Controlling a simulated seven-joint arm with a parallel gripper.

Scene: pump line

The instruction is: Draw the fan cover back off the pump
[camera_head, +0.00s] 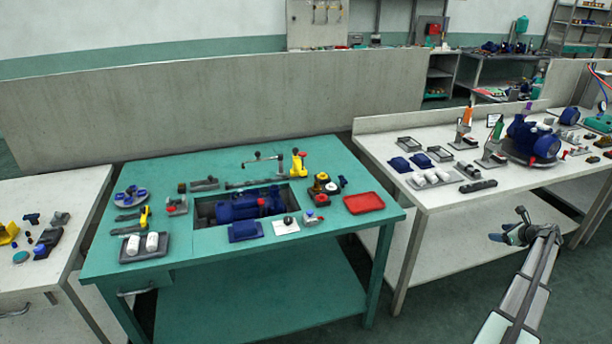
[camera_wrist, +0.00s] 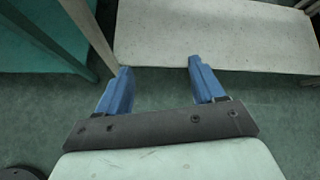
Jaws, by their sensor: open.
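A dark blue pump (camera_head: 245,207) lies in a rectangular recess in the top of the teal bench (camera_head: 330,216). Its fan cover is too small to tell apart from the body at this size. Another, larger blue pump unit (camera_head: 532,138) stands on the white bench at the right. My gripper (camera_head: 508,230) is in front of the white bench, below its top and right of the teal bench, well apart from both pumps. In the wrist view my gripper (camera_wrist: 160,68) shows two blue fingers spread wide with nothing between them.
The teal bench also holds a red tray (camera_head: 364,203), a dark tray with white cylinders (camera_head: 145,246), a blue block (camera_head: 245,232) and yellow-handled tools. The white bench (camera_head: 440,196) carries trays and fixtures. Open floor (camera_head: 440,290) lies between the benches.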

